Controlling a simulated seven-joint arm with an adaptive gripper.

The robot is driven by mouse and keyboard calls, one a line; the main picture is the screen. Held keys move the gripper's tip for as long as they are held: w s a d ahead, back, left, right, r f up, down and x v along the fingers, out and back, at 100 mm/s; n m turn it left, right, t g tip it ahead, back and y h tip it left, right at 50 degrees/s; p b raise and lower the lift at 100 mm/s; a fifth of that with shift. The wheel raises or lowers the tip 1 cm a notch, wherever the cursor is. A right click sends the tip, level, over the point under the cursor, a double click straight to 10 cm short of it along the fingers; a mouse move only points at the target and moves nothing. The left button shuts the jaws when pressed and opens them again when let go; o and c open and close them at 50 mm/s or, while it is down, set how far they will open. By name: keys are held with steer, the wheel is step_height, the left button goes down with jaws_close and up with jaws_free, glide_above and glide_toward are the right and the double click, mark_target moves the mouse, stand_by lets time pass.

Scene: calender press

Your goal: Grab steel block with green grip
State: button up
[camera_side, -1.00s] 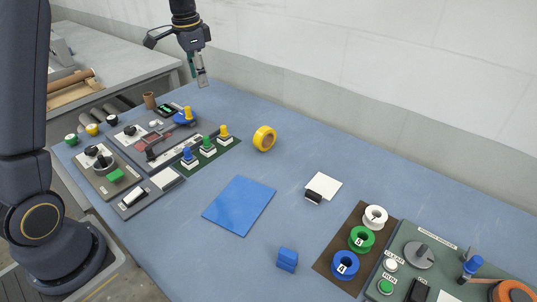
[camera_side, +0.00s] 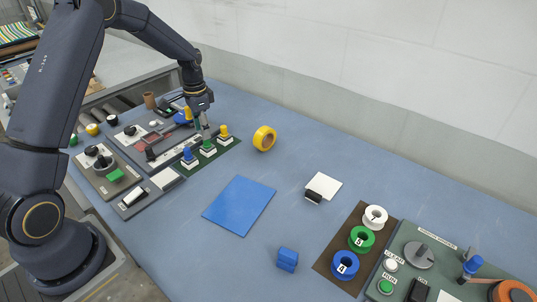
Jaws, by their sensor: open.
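Three small pale blocks with coloured grips stand in a row on a dark green mat (camera_side: 223,151). The steel block with the green grip (camera_side: 207,147) is in the middle. The block with the blue grip (camera_side: 188,159) is to its left, and the block with the yellow grip (camera_side: 224,137) is to its right. My gripper (camera_side: 202,130) is open and points down close above the green grip. Its fingers partly overlap that area, and I cannot tell whether they touch the grip.
A grey device panel (camera_side: 152,141) with levers lies just left of the mat. A yellow tape roll (camera_side: 264,138) stands to the right. A blue sheet (camera_side: 239,206) lies flat in front.

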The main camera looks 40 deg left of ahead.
mark_target(207, 145)
steer(key=f, duration=0.4)
steer(key=shift+w+d+f, duration=0.15)
steer(key=shift+w+f, duration=0.1)
steer(key=shift+w, duration=0.05)
steer(key=shift+c, duration=0.4)
jaws_close()
steer(key=shift+r, duration=0.1)
